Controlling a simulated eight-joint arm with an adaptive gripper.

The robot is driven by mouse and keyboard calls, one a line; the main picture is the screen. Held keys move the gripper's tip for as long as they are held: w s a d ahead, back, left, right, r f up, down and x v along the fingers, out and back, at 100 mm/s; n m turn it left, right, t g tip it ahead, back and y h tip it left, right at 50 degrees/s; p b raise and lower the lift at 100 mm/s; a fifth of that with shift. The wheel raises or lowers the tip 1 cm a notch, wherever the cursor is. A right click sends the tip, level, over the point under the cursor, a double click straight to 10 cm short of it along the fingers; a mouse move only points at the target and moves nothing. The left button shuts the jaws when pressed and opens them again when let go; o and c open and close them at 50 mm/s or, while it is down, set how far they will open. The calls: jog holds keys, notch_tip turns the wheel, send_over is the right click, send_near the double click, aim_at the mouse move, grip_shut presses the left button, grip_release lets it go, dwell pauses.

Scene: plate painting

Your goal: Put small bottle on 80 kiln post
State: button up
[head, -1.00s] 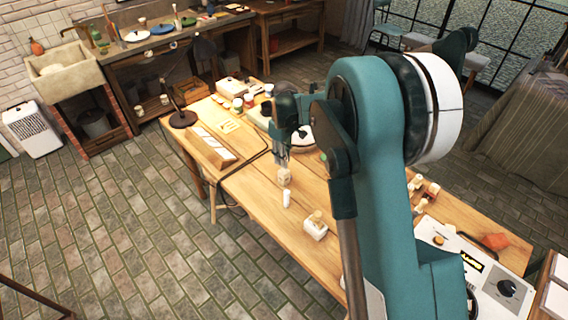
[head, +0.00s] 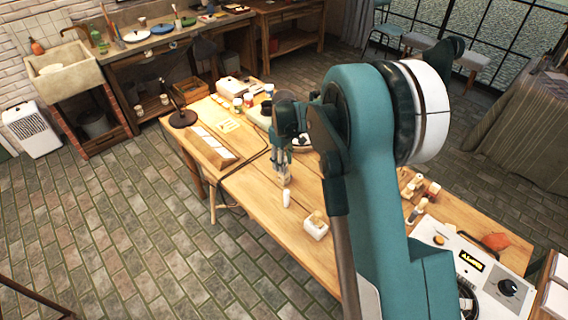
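My gripper (head: 284,178) points down over the middle of the wooden table, just behind a small white upright cylinder (head: 286,199) that may be the small bottle. The fingers are too small in this view to show whether they are open or shut, or whether they hold anything. A pale tan piece seen at the fingertips earlier is now largely hidden by the gripper. I cannot tell for sure which thing is the 80 kiln post. A white square container (head: 316,231) with a tan piece in it stands to the right and in front of the cylinder.
The wooden table (head: 262,205) is clear left of the gripper. A tray of pale tiles (head: 212,147) and a dark lamp (head: 183,118) stand further back. Small jars (head: 248,100) are at the far end. A white device with a dial (head: 490,275) is at the right.

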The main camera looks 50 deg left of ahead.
jog(key=shift+r, duration=0.1)
notch_tip(320, 180, up, 12)
jog(key=shift+r+p, duration=0.1)
jog(key=shift+p, duration=0.25)
dwell(0.5)
dwell(0.6)
jog(key=shift+w, duration=0.1)
dwell(0.3)
